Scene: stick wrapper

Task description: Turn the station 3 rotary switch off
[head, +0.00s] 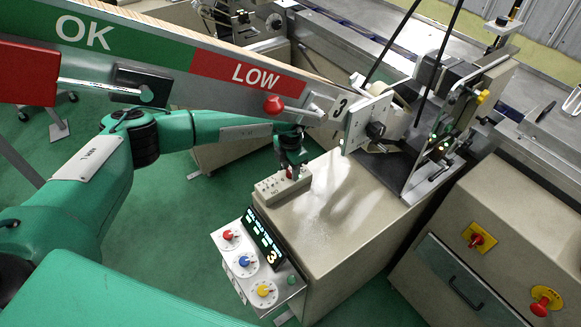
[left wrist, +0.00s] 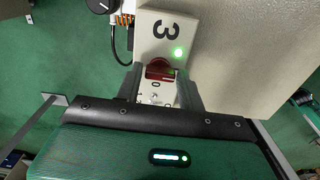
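The station 3 rotary switch is a red knob (left wrist: 158,68) on a small pale box (left wrist: 165,35) marked 3, with a lit green light. In the head view that box (head: 283,187) stands at the near left corner of the beige station cabinet, and a bit of red shows under my gripper. My left gripper (head: 291,163) is at the box from above. In the left wrist view the two fingers of my left gripper (left wrist: 160,77) stand apart, one on each side of the knob. Contact with the knob is not clear. My right gripper is not in view.
A long OK/LOW gauge beam (head: 180,55) passes above my left arm. Another cabinet (head: 480,255) with red knobs stands at the right.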

